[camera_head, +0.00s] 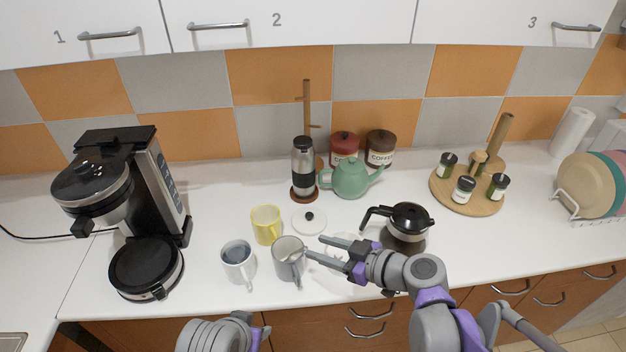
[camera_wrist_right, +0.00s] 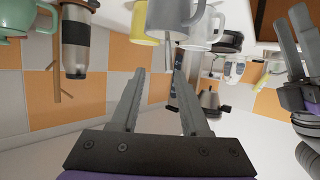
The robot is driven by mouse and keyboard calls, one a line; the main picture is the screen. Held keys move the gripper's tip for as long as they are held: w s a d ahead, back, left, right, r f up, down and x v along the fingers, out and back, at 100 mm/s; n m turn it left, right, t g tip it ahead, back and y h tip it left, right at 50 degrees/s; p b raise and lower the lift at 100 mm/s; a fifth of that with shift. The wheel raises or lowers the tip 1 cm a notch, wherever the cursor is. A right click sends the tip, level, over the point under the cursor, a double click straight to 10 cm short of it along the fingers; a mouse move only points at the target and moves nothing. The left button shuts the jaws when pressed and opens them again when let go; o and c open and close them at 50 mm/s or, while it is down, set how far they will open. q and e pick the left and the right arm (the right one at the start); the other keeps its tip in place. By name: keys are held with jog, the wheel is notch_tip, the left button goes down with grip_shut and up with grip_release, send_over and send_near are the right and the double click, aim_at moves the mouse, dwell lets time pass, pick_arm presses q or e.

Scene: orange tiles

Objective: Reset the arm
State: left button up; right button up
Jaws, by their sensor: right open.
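My right gripper (camera_head: 315,247) is open and empty above the counter, its fingers pointing left toward the grey mug (camera_head: 289,260). In the head view its fingertips lie close to the mug's right side; I cannot tell whether they touch. The right wrist view is upside down and shows the open fingers (camera_wrist_right: 159,72) with nothing between them and the grey mug (camera_wrist_right: 184,16) beyond. My left arm (camera_head: 217,335) shows at the bottom edge of the head view, its fingers out of frame. In the right wrist view my left gripper (camera_wrist_right: 290,15) shows two separated fingers.
A yellow mug (camera_head: 266,225), white mug (camera_head: 239,263), white lid (camera_head: 309,220) and glass coffee pot (camera_head: 405,228) stand nearby. A green teapot (camera_head: 350,178) and grinder (camera_head: 304,168) are behind. A coffee machine (camera_head: 165,180) is left, a spice board (camera_head: 450,197) right.

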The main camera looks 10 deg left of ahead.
jog(key=s+d+f+m+h, duration=0.5)
jog(key=s+d+m+h, duration=0.1)
jog(key=d, duration=0.5)
jog(key=s+d+f+m+h, duration=0.5)
jog(key=s+d, duration=0.4)
jog(key=d, duration=0.3)
jog(key=shift+s+d+m+h, duration=0.15)
jog(key=shift+m+h, duration=0.45)
jog(key=shift+m, duration=0.4)
